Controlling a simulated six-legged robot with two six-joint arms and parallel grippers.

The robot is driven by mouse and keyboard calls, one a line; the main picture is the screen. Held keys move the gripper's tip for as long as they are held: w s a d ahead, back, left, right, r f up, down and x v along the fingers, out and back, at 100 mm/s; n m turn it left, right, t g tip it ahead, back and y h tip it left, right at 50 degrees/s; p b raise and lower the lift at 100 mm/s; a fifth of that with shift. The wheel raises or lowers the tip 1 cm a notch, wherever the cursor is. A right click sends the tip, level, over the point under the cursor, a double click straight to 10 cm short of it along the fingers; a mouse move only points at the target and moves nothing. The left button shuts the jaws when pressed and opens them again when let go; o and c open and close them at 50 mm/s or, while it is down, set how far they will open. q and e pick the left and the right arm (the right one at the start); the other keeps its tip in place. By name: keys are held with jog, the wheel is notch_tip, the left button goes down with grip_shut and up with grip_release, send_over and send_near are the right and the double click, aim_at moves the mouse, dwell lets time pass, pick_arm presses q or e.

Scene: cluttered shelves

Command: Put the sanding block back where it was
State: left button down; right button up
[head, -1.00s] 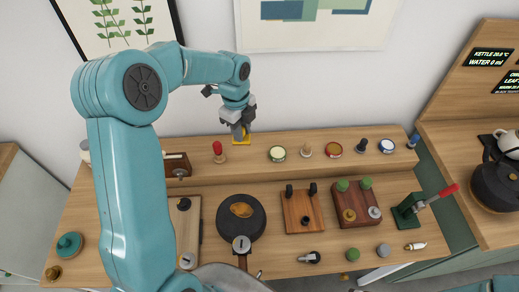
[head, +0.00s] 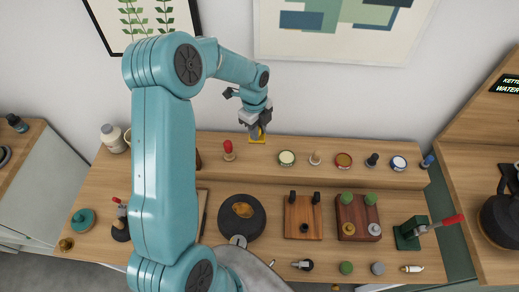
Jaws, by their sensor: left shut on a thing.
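My left gripper (head: 256,126) reaches over the raised back shelf, pointing down, and is shut on a small grey piece that I take for the sanding block (head: 255,132). A yellow square patch (head: 258,139) shows on the shelf right at and below the fingertips. The fingers hide much of the block, and I cannot tell whether it touches the shelf. My right gripper is not in view.
A dark pan (head: 242,217) and wooden boards (head: 302,217) lie in front. The wall is close behind.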

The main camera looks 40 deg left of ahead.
pick_arm(q)
notch_tip(320, 180, down, 6)
jog(key=shift+s+d+b, duration=0.15)
jog(key=shift+b, duration=0.45)
jog(key=shift+f+b, duration=0.35)
jog(key=shift+f, duration=0.3)
notch_tip(320, 180, down, 4)
jog(key=shift+r+b, duration=0.25)
jog(key=shift+b, duration=0.95)
jog(key=shift+w, duration=0.2)
jog(key=shift+f, duration=0.1)
jog(key=c, duration=1.1)
grip_release()
jog(key=shift+s, duration=0.1)
jog(key=shift+c, duration=0.2)
jog(key=shift+o, duration=1.1)
